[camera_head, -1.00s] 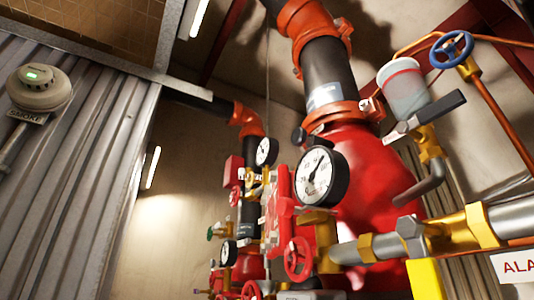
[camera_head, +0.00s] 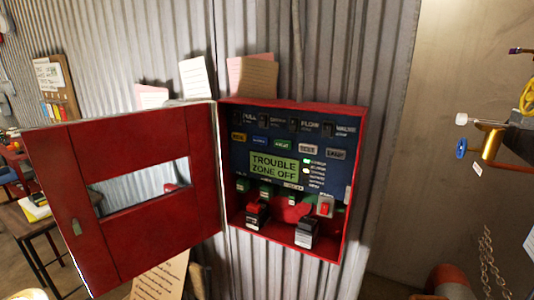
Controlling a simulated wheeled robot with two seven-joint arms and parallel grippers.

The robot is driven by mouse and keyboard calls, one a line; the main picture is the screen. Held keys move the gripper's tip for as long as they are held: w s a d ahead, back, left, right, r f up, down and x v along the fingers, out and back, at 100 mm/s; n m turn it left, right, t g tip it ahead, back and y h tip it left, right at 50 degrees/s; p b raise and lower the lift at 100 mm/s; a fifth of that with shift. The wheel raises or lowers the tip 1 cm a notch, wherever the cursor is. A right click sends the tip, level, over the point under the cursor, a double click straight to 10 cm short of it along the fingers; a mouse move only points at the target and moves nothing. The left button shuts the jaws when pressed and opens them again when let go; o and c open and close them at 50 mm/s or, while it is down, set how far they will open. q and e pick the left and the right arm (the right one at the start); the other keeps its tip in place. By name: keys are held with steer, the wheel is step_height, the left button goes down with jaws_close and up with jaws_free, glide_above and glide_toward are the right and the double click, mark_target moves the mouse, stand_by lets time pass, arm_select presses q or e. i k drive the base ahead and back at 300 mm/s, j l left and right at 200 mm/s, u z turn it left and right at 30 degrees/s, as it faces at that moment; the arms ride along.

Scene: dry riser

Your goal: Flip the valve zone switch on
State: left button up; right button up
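A red alarm panel box (camera_head: 348,225) hangs on the corrugated wall in the middle of the view. Its red door (camera_head: 130,240) is swung open to the left. Along the top of the dark blue panel face is a row of small black switches with labels that seem to read pull, smoke, flow and valve. The valve zone switch (camera_head: 327,129) is the rightmost. Its lever position is too small to tell. The green display (camera_head: 273,167) reads "TROUBLE ZONE OFF". Neither of my grippers is in view.
Paper notes are on the wall above the box. A table (camera_head: 40,222) stands at the far left. Batteries sit in the bottom of the box.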

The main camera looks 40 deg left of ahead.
mark_target(327, 128)
steer(key=u, duration=1.1)
